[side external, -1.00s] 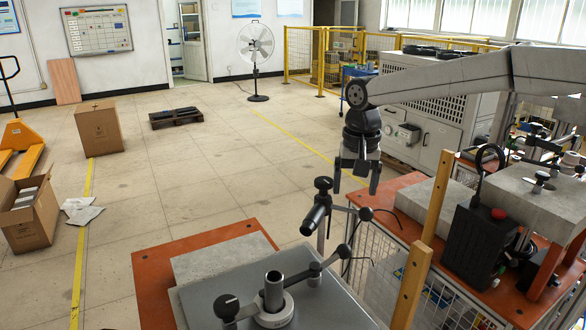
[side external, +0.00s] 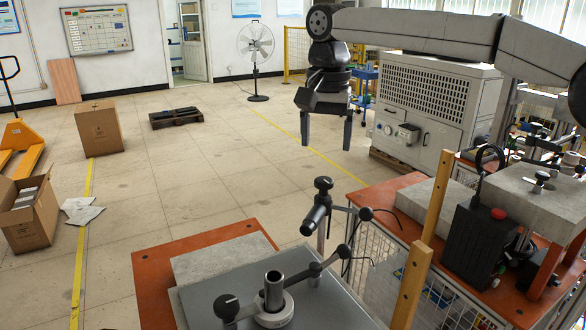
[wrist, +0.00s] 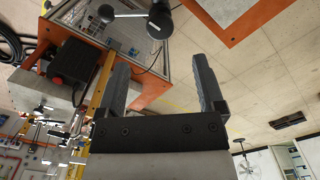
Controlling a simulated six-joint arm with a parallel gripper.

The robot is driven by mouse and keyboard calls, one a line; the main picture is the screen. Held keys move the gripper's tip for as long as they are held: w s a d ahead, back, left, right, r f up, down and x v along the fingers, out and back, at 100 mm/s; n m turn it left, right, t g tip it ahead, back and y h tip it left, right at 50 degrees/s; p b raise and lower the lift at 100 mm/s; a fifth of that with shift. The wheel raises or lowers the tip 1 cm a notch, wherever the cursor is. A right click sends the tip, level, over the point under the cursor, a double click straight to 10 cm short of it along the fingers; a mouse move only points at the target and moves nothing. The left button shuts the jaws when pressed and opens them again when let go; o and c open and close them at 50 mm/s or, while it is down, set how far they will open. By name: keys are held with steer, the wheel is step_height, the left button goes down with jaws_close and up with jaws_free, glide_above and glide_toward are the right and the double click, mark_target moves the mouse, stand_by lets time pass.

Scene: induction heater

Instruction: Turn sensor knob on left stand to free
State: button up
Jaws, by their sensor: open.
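The left stand (side external: 272,292) has a metal post in a round base on a grey plate in the side view. A jointed arm leads from it to a dark cylindrical sensor (side external: 315,215). A black knob (side external: 323,183) tops the sensor's holder. Other black knobs sit at the arm's left end (side external: 226,307) and right end (side external: 366,213). My gripper (side external: 327,132) is open and empty, fingers down, above and apart from the sensor in the picture. In the wrist view, a dark round knob (wrist: 160,24) shows beyond my open fingers (wrist: 160,70); I cannot tell which one it is.
An orange-topped table (side external: 150,280) carries the left stand. A second orange-topped bench at right holds a black box with a red button (side external: 480,250) and grey blocks. A wooden post (side external: 411,285) rises between them. Open floor (side external: 200,180) lies behind.

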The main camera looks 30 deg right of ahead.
mark_target(324, 179)
steer(key=shift+f, duration=3.85)
jaws_close()
